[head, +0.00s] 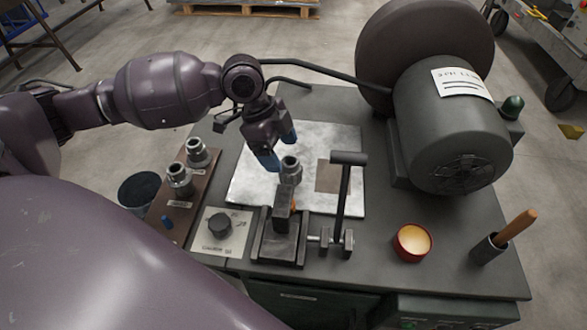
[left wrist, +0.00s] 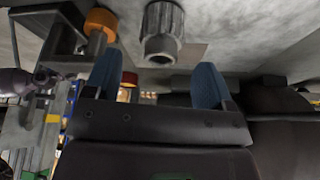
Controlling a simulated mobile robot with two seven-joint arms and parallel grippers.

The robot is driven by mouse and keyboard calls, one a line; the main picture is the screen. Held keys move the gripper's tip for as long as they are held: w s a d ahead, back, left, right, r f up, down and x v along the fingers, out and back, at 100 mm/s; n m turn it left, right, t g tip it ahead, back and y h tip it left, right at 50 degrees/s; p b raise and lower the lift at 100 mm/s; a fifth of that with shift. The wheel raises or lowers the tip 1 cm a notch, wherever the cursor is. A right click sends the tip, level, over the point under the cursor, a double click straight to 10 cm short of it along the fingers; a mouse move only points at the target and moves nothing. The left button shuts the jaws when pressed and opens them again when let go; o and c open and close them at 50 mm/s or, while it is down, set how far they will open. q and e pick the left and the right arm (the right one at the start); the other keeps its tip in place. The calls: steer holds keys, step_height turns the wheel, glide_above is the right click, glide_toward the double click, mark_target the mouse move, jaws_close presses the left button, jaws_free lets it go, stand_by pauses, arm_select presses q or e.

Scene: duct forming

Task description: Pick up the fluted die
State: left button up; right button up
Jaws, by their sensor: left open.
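A grey metal die (head: 290,168) with a collar stands at the near side of the pale metal sheet, just behind the dark clamp-like tool (head: 283,240). In the left wrist view the die (left wrist: 161,32) shows ridges on its side and lies beyond the fingertips, roughly between them. My left gripper (head: 278,148) is open and empty, with blue fingers, just behind and left of the die; I cannot tell whether it touches. Two similar grey dies, one farther (head: 197,151) and one nearer (head: 180,178), stand on the brown rack. Their fluting is too small to judge. My right gripper is out of view.
The brown rack (head: 207,190) is on the bench's left. A T-handled lever (head: 344,195) rises right of the die. A big motor (head: 452,120) fills the back right. A red cup (head: 412,243) and a holder with a wooden handle (head: 488,250) stand front right. The pale sheet (head: 255,190) is mostly bare.

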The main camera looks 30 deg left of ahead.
mark_target(294, 170)
arm_select(q)
steer(key=b+x, duration=0.1)
steer(key=x, duration=0.4)
steer(key=shift+w+d+f+b, duration=0.15)
steer(key=shift+d+f+b, duration=0.15)
steer(key=shift+b, duration=0.05)
steer(key=shift+d+f, duration=0.1)
steer(key=shift+f, duration=0.25)
steer(key=shift+w+d+f, duration=0.1)
steer(key=c, duration=1.1)
steer(key=shift+c, duration=1)
steer(key=shift+r, duration=0.2)
